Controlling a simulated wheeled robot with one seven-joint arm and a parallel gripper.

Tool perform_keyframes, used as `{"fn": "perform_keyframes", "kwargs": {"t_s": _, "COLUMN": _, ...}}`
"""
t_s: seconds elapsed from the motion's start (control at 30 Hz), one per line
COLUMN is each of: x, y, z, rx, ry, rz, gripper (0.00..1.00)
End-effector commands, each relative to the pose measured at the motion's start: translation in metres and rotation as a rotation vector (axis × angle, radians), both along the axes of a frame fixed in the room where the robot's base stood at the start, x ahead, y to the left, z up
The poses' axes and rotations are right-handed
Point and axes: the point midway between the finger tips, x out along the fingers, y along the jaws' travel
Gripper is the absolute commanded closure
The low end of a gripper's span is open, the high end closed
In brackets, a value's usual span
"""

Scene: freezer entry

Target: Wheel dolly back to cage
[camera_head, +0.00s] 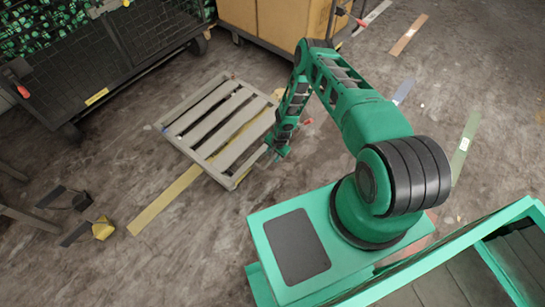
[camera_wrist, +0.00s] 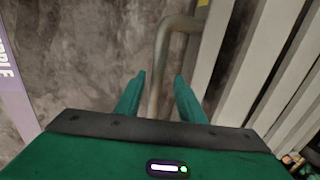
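The dolly (camera_head: 205,112) is a low grey slatted platform on the floor, left of my arm in the head view. Its slats (camera_wrist: 292,75) also fill the right side of the wrist view. A bent metal pipe handle (camera_wrist: 172,28) comes from its edge and runs down between my fingers. My gripper (camera_wrist: 159,77) is open around this pipe, with gaps showing on both sides; it also shows small at the dolly's near right edge in the head view (camera_head: 276,150). A dark mesh cage (camera_head: 125,42) on wheels stands at the upper left.
A cart with cardboard boxes (camera_head: 285,22) stands at the top. A yellow floor strip (camera_head: 165,200) runs under the dolly. Dark brackets, one with a yellow part (camera_head: 102,229), lie at the lower left. The floor between dolly and cage is clear.

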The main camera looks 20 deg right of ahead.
Motion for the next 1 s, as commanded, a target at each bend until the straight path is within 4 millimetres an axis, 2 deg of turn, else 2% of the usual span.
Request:
{"fn": "perform_keyframes", "kwargs": {"t_s": 0.3, "x": -0.007, "y": -0.005, "z": 0.054, "rx": 0.0, "ry": -0.002, "rz": 0.0, "gripper": 0.64}}
{"fn": "perform_keyframes", "kwargs": {"t_s": 0.5, "x": -0.012, "y": -0.008, "z": 0.082, "rx": 0.001, "ry": -0.003, "rz": 0.0, "gripper": 0.64}}
{"fn": "perform_keyframes", "kwargs": {"t_s": 0.7, "x": -0.014, "y": -0.009, "z": 0.095, "rx": 0.001, "ry": -0.003, "rz": 0.0, "gripper": 0.64}}
{"fn": "perform_keyframes", "kwargs": {"t_s": 1.0, "x": -0.015, "y": -0.009, "z": 0.096, "rx": 0.001, "ry": -0.002, "rz": 0.0, "gripper": 0.64}}
